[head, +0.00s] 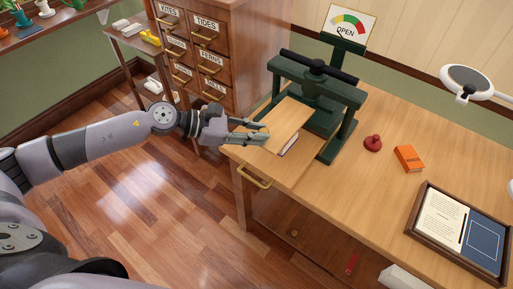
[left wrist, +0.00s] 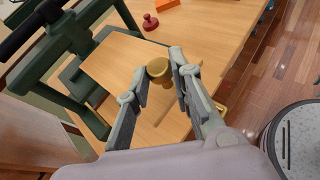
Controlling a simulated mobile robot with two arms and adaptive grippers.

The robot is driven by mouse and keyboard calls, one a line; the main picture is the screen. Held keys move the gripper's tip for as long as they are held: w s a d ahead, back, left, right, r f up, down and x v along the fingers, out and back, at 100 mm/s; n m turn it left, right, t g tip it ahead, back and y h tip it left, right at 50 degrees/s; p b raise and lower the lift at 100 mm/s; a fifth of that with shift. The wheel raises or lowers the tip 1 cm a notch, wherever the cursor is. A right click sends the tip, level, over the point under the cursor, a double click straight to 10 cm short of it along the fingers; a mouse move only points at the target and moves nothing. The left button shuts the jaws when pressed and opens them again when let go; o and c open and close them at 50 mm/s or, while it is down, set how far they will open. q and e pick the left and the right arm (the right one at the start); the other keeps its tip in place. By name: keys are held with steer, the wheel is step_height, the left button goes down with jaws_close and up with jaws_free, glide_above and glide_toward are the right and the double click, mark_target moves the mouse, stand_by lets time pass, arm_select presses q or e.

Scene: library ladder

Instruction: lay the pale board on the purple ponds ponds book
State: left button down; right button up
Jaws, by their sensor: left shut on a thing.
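The pale board (head: 287,121) is a flat wooden plate at the front of the dark green press (head: 313,95). It also shows in the left wrist view (left wrist: 115,68), with a brass knob (left wrist: 158,68) at its near edge. My left gripper (head: 264,133) is shut on the board by this knob. A book with a purple cover and pale page edges (head: 290,146) shows under the board's right edge; most of it is hidden. I cannot tell whether the board touches the book. My right gripper is not in view.
The press stands on a wooden table (head: 345,190). A red stamp (head: 373,143), an orange book (head: 408,158) and a framed tray (head: 414,216) lie to the right. A drawer cabinet (head: 229,55) stands behind my left arm. A gauge sign (head: 348,24) stands behind the press.

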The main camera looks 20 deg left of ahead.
arm_select(q)
step_height(320, 180, down, 8)
steer(key=shift+r, duration=0.2)
steer(key=c, duration=1.4)
jaws_free()
steer(key=shift+c, duration=0.2)
steer(key=shift+r, duration=0.1)
steer(key=shift+b+v, duration=2.15)
steer(key=shift+v, duration=3.85)
